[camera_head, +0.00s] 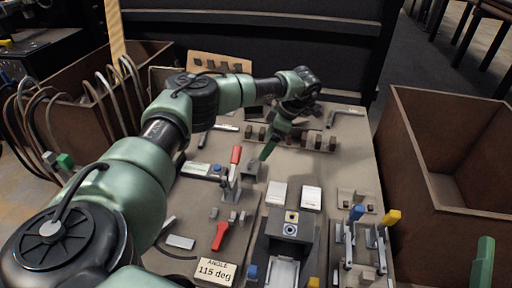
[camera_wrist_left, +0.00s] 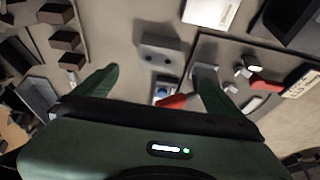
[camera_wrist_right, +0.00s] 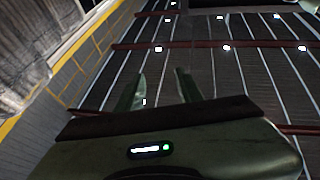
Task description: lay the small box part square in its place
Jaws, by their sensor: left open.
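My left gripper (camera_head: 270,147) points down over the middle of the bench, and its arm crosses from the left. In the left wrist view its two fingers (camera_wrist_left: 155,85) are spread with nothing held between them. A small grey block with two dark holes (camera_wrist_left: 162,53) lies below and just beyond the fingertips; it appears as a grey block (camera_head: 250,168) in the head view. I cannot tell for sure which piece is the small box part. My right gripper (camera_wrist_right: 160,85) is open and empty, facing up to the ceiling; one green finger (camera_head: 484,262) shows at the right edge.
Small brown blocks (camera_head: 316,140) stand in a row behind the left gripper. A red-handled clamp (camera_head: 234,157) stands close left of it. Two white plates (camera_head: 277,193) lie nearer. A large open brown bin (camera_head: 415,185) stands right of the bench; cables hang over another bin (camera_head: 65,125) at left.

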